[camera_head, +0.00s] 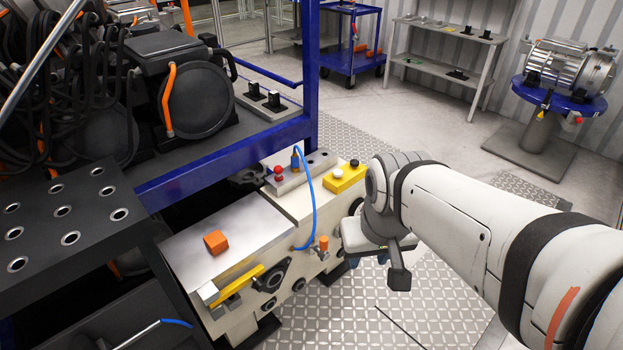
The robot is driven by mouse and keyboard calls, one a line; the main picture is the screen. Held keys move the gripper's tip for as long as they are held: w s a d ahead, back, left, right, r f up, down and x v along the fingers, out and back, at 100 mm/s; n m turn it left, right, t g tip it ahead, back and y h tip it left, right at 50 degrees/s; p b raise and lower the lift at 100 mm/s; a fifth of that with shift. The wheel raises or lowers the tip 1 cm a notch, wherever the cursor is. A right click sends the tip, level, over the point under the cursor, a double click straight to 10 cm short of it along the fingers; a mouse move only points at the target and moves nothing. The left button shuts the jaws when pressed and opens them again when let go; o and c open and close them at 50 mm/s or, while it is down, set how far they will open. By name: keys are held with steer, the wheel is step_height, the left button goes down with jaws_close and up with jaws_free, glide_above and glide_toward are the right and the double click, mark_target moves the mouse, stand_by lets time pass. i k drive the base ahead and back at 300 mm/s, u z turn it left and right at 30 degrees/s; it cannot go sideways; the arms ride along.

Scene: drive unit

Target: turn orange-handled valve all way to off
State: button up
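A small orange handle (323,243) stands upright on a fitting at the front right side of the cream drive unit (285,262). It appears to be the orange-handled valve. A blue hose (315,195) arcs from the top of the unit down to the fitting just left of it. My arm reaches in from the right. My gripper (399,277) is at the arm's end, to the right of the valve and apart from it in the picture. A dark finger-like part points down. Its fingertips are not clearly separated, so its opening cannot be told.
An orange block (215,242) lies on the unit's metal top. A yellow button box (345,177) and red knobs (279,173) sit behind. A yellow lever (238,284) is on the front left. A blue frame (222,165) stands at left.

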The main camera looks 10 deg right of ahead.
mark_target(322, 251)
steer(key=u, duration=0.05)
steer(key=i, duration=1)
steer(key=z, duration=0.1)
